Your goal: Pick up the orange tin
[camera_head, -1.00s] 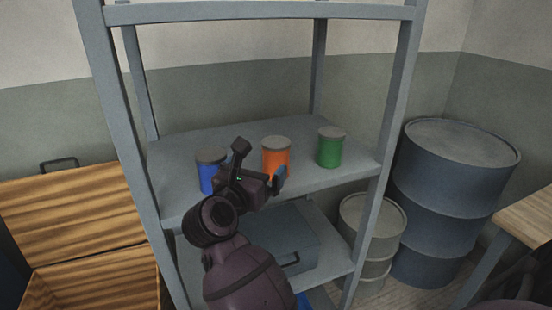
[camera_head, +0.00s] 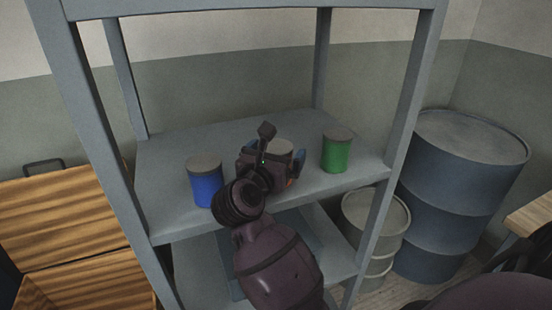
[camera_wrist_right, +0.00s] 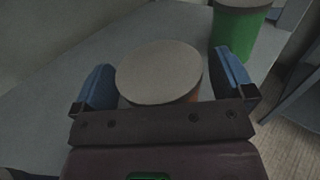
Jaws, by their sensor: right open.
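The orange tin (camera_head: 291,183) stands upright on the upper shelf between the blue and green tins. In the head view my right gripper hides most of it; its grey lid and a small orange patch show. In the right wrist view its round grey lid (camera_wrist_right: 158,71) sits between the two blue fingers. My right gripper (camera_head: 272,154) is open, with one finger on each side of the tin. In the right wrist view, the gripper (camera_wrist_right: 166,76) shows a gap at the left finger; whether the right finger touches the tin I cannot tell. My left gripper is not in view.
The blue tin (camera_head: 205,184) stands close to the left of my right wrist. The green tin (camera_head: 337,152) stands right of the gripper. The grey shelf rack (camera_head: 165,160) has uprights on both sides. Drums (camera_head: 455,190) and a wooden crate (camera_head: 65,220) flank it.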

